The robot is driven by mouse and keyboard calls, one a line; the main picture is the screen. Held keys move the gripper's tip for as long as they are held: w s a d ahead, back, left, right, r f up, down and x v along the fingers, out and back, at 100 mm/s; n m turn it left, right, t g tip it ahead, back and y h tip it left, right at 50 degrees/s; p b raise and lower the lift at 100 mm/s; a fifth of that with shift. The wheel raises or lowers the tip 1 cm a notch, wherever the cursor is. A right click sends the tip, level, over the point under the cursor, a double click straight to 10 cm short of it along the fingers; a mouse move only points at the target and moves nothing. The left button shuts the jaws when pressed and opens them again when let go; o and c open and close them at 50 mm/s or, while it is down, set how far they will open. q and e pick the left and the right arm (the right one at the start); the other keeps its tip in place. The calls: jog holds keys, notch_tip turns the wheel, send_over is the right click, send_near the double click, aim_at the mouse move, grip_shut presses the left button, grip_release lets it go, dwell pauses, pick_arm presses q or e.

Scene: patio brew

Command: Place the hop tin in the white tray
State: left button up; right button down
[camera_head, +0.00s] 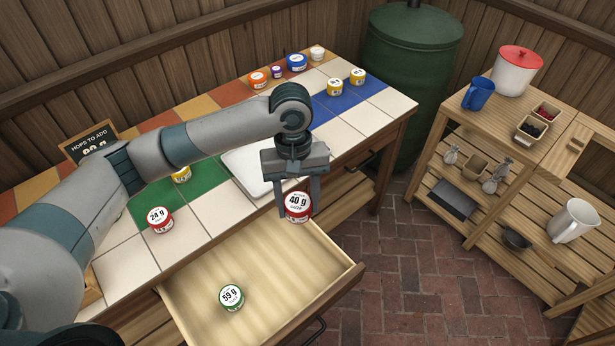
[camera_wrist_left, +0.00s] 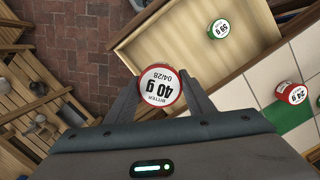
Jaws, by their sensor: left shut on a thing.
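My left gripper (camera_head: 298,208) is shut on a red-banded tin (camera_head: 297,201) with a white lid reading 40 g. It holds the tin over the back right corner of the open drawer, near the table's front edge. In the left wrist view the tin (camera_wrist_left: 161,88) sits between the two fingers, its label reading BITTER, 40 g, 04/28. The white tray (camera_head: 238,164) lies on the tiled table behind the gripper, partly hidden by my left arm. My right gripper is in neither view.
The open drawer (camera_head: 190,290) holds a green 59 g tin (camera_head: 232,297). A red 24 g tin (camera_head: 160,219) and a yellow tin (camera_head: 181,174) stand left on the table. Several tins stand at the back. A sign (camera_head: 88,143) is partly covered by my arm. A wooden shelf (camera_head: 500,145) stands right.

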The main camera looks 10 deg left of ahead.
pick_arm(q)
jog(key=s+a+r+m, duration=0.4)
jog(key=a+r, duration=0.4)
jog(key=shift+s+a+r+m+y, duration=0.25)
jog(key=shift+a+m+y, duration=0.05)
jog(key=shift+a, duration=0.05)
jog(key=shift+w, duration=0.15)
